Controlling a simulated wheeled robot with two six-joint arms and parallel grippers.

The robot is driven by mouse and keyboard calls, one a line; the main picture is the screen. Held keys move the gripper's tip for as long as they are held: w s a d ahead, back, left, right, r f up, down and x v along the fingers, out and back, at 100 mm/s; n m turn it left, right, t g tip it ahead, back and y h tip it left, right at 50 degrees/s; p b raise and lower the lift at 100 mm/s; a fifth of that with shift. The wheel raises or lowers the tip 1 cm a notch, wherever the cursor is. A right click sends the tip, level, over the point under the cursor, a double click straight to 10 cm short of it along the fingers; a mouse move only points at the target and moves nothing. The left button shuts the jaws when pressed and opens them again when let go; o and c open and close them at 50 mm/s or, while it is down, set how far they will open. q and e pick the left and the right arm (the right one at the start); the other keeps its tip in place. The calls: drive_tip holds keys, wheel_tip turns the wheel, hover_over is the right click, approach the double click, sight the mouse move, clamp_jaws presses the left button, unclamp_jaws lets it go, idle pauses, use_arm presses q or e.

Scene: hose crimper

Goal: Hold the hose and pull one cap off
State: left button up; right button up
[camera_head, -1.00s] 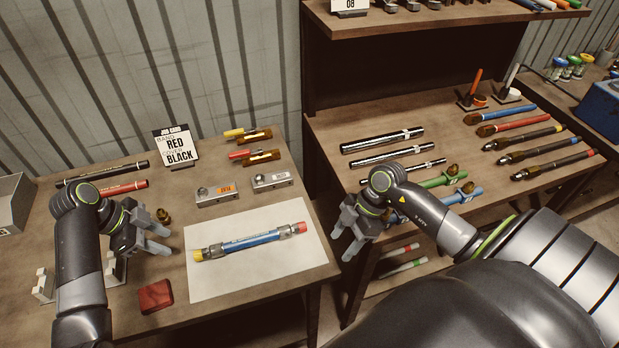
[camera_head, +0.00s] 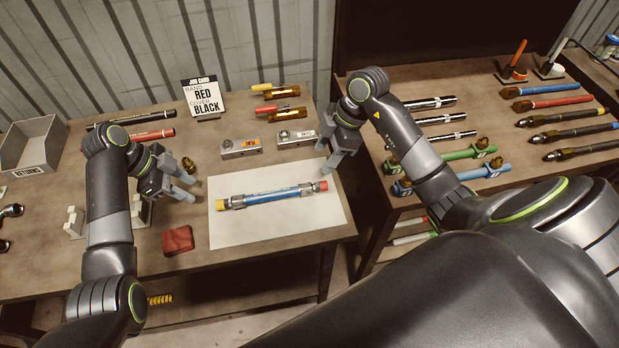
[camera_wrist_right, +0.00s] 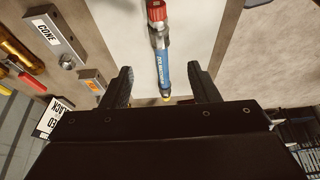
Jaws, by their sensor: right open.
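A blue hose (camera_head: 268,197) with metal end fittings lies on a white sheet (camera_head: 310,223) on the left workbench. It has a yellow cap (camera_head: 221,204) at its left end and a red cap (camera_head: 323,185) at its right end. My left gripper (camera_head: 189,187) is open and empty, left of the yellow cap and apart from it. My right gripper (camera_head: 340,163) is open, just beyond the red cap at the upper right. In the right wrist view, the hose (camera_wrist_right: 164,71) and red cap (camera_wrist_right: 157,10) lie ahead between the open fingers (camera_wrist_right: 159,88).
Two metal blocks (camera_head: 240,148) and a job card (camera_head: 204,98) stand behind the sheet. A red block (camera_head: 178,240) lies at the front left, and a grey bin (camera_head: 33,147) at the far left. The right bench (camera_head: 480,135) holds several hoses and tools.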

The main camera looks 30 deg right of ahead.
sight(306, 186)
drive_tip(key=x, duration=1.2)
drive_tip(key=shift+a+f, duration=0.2)
drive_tip(key=shift+f, duration=0.1)
drive_tip(key=shift+w, duration=0.1)
clamp_jaws()
idle(0.3)
